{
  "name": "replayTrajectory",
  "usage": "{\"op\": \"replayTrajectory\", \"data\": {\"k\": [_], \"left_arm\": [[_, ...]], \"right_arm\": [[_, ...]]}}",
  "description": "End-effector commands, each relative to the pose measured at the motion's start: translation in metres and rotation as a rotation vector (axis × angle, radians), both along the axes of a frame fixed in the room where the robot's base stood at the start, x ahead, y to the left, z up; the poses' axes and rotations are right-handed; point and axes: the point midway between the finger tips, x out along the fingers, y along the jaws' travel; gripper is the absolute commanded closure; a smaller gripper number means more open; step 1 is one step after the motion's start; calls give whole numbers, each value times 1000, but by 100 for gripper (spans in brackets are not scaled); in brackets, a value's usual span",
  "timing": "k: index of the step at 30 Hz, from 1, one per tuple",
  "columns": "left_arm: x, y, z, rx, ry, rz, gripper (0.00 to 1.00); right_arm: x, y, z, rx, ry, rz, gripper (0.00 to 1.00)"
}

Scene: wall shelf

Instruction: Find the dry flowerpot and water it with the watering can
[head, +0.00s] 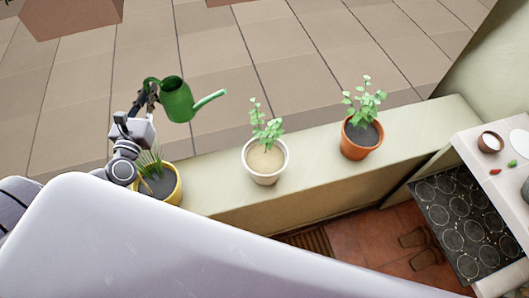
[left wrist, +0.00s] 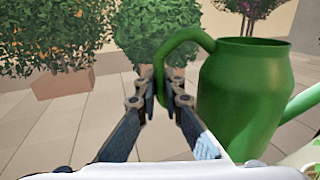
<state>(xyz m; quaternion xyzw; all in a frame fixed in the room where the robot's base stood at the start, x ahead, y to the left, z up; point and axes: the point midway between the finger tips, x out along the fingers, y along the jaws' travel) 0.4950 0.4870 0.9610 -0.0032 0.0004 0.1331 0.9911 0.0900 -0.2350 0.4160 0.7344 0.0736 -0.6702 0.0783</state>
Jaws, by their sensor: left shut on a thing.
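The green watering can (head: 177,100) is held in the air by my left gripper (head: 146,98), which is shut on its handle. In the left wrist view the can (left wrist: 245,95) is right of the fingers (left wrist: 160,95), its spout pointing right. A white pot (head: 264,165) with pale, sandy soil stands mid-ledge, right of the can. An orange pot (head: 361,139) with dark soil stands further right. A yellow pot (head: 160,185) with dark soil and grassy leaves stands at the left, partly hidden by my left arm. My right gripper is not in view.
The pots stand on a pale ledge (head: 318,165) with free room between them. A black stovetop (head: 461,215) and a counter with a small bowl (head: 490,142) are at the right. Large planters with bushes (left wrist: 62,82) show in the left wrist view.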

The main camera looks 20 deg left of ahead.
Motion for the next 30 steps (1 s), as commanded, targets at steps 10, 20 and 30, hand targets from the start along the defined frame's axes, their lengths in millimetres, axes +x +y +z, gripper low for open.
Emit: {"op": "replayTrajectory", "data": {"k": [10, 20, 30], "left_arm": [[1, -5, 11, 81, -1, 2, 100], [2, -14, 16, 206, 11, 3, 100], [2, -18, 16, 243, 11, 3, 100]], "right_arm": [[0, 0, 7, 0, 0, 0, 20], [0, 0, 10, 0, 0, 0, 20], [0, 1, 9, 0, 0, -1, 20]]}}
